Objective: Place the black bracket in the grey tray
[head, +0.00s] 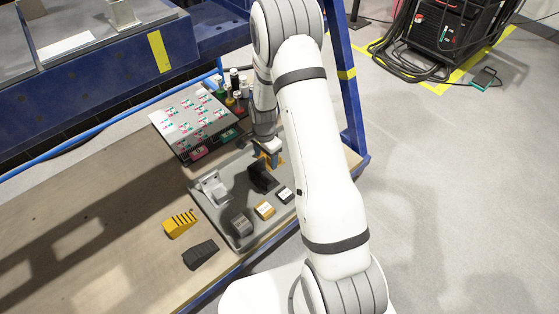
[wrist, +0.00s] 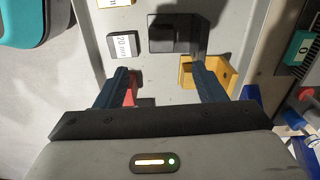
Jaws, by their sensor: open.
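The black bracket (head: 262,178) is in the grey tray (head: 208,212), toward its far right part, with one wall upright. In the wrist view the bracket (wrist: 175,38) lies ahead of my fingertips, with a gap between. My gripper (wrist: 161,70) is open, with nothing seen between its fingers. Its right finger is over or beside a yellow bracket (wrist: 220,76); I cannot tell if they touch. In the head view my gripper (head: 268,150) is low over the tray's far end, partly hidden by my arm.
The tray also holds a grey bracket (head: 212,188), a grey block (head: 240,225) and small labelled blocks (head: 265,210). A slotted yellow block (head: 180,223) and a black block (head: 200,254) lie left of the tray. A raised patterned panel (head: 195,117) stands behind, with bottles (head: 235,85) beside it.

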